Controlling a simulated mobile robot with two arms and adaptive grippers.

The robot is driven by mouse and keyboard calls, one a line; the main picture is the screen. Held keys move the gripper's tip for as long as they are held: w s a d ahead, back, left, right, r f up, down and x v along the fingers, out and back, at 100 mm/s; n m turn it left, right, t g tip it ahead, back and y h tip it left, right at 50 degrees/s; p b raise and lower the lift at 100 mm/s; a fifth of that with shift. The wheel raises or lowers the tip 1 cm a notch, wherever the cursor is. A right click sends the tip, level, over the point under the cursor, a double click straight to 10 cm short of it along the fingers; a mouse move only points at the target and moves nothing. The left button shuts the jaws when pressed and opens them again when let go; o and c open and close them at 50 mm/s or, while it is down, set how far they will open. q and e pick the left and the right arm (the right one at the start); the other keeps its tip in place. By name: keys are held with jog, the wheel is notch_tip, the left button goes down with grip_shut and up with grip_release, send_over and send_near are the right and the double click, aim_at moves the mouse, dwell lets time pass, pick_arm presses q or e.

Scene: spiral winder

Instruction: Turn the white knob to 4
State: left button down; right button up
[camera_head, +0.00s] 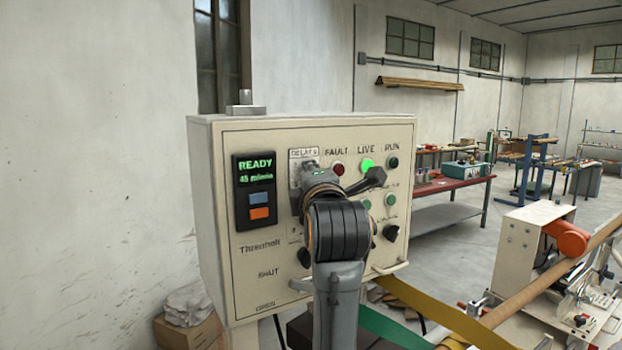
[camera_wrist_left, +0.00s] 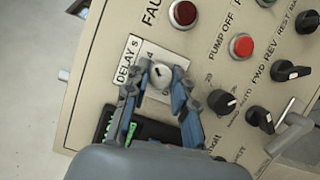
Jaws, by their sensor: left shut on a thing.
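The white knob (camera_wrist_left: 161,73) sits on the DELAY s plate (camera_wrist_left: 133,60) of the control panel, with a small dark mark on its face. The digit 4 is readable on the plate beside the knob; I cannot tell exactly which number the mark points at. My left gripper (camera_wrist_left: 159,84) is shut on the knob, one finger on each side. In the head view my left gripper (camera_head: 309,173) reaches the panel just below the DELAY label (camera_head: 303,153) and hides the knob. My right gripper is not in view.
The panel (camera_head: 240,290) also carries a READY display (camera_head: 257,170), a red FAULT lamp (camera_head: 338,168), a lit green LIVE lamp (camera_head: 367,165) and several black selector knobs, one (camera_wrist_left: 222,101) close to my fingers. A handle (camera_wrist_left: 290,133) juts out. Winder machinery (camera_head: 535,255) stands at right.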

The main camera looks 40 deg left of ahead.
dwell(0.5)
pick_arm(q)
jog(key=c, duration=1.1)
grip_release()
jog(key=v, duration=1.2)
jog(key=shift+w, duration=0.1)
